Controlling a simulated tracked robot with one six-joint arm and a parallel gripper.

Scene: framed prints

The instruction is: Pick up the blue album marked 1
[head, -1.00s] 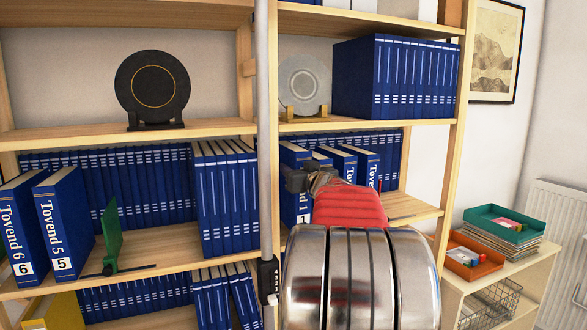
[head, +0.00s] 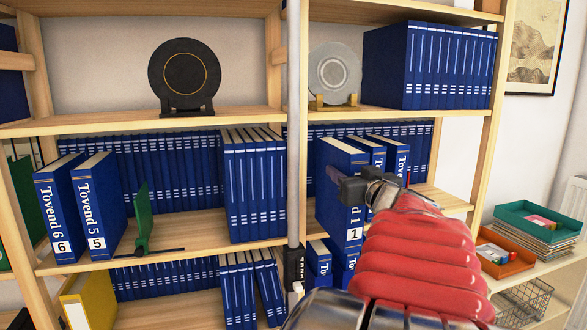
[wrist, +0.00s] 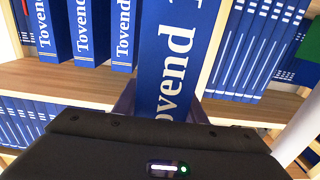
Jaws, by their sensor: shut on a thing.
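The blue album marked 1 (head: 340,213) stands nearly upright in the right bay of the shelf, with its white "1" label facing out. It hides part of the shelf's front edge and seems to stick out past it. My gripper (head: 356,188) is shut on this album, at its spine side. In the wrist view the album's spine (wrist: 176,55), lettered "Tovend", stands between the jaws of my gripper (wrist: 160,108). The album's lower end is hidden there by the gripper body.
More blue albums (head: 395,158) stand just right of and behind the held one. A grey upright post (head: 293,130) is close on its left. Below are more blue albums (head: 318,262). Albums 6 (head: 60,210) and 5 (head: 98,205) stand far left. Trays (head: 538,222) lie at right.

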